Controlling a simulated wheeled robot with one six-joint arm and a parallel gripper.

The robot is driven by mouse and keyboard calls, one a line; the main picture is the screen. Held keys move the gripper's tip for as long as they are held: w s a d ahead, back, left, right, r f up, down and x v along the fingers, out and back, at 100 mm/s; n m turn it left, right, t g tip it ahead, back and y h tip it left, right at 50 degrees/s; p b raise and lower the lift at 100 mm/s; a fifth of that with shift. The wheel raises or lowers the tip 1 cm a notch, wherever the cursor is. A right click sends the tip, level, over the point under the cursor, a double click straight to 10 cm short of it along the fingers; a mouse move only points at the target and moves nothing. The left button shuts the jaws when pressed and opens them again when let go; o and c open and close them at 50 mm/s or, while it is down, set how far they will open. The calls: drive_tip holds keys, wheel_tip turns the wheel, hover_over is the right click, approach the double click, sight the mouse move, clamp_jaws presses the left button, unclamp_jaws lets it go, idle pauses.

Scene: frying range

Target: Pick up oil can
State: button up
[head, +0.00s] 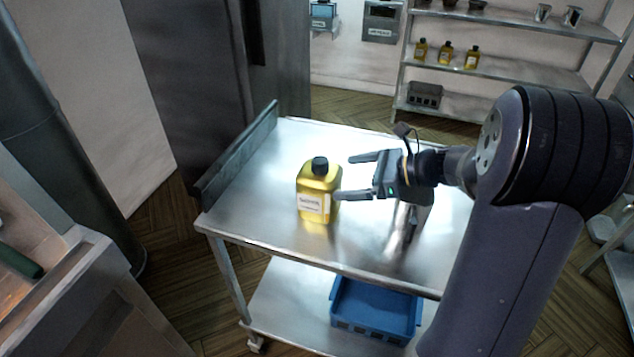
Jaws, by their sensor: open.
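The oil can (317,188) is a yellow jug with a black cap and a white label. It stands upright on the left part of the steel table top (260,215). My gripper (352,176) is open, with its two fingers pointing left toward the can. The nearer fingertip shows right at the can's right edge, and I cannot tell whether it touches. The farther finger shows up and to the right of the can's cap. Nothing is between the fingers.
A raised edge (238,160) runs along the table's left end. A blue crate (375,312) sits on the shelf below. Several similar yellow cans stand on a rack (500,72) at the back. A dark tall cabinet (190,80) stands behind left. The table top around the can is clear.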

sight(341, 178)
drive_tip(key=x, duration=0.8)
drive_tip(key=shift+s+f+p, duration=0.2)
drive_tip(key=shift+p, duration=0.15)
drive_tip(key=c, duration=1.1)
